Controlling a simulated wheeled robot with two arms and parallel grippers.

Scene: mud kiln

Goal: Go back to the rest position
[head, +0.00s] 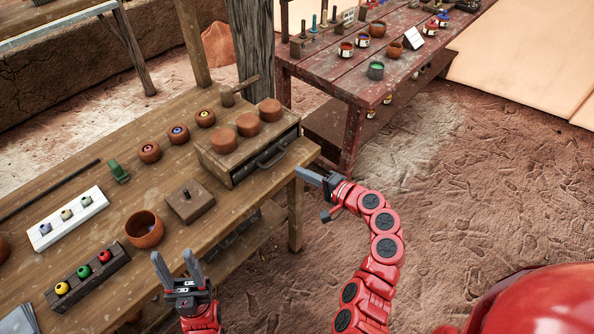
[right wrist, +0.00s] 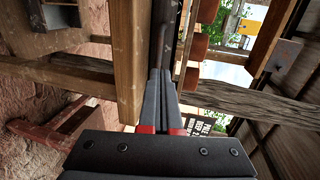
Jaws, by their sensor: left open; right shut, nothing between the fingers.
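My left gripper (head: 177,262) is in the lower part of the head view, in front of the wooden workbench (head: 268,205). Its two fingers are spread and nothing is between them. My right gripper (head: 308,175) is at the workbench's right front corner, just right of the wooden drawer box (head: 240,160) and its dark handle (head: 272,154). Its fingers are together and empty. In the right wrist view the shut fingers (right wrist: 162,75) point away beside a wooden edge (right wrist: 130,60). I cannot tell whether they touch it.
A brown bowl (head: 145,229), a wooden block with a peg (head: 189,202) and a rack of coloured pieces (head: 84,275) stand on the workbench. A red table (head: 335,78) with several pots is behind. The dirt floor (head: 500,190) at right is clear.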

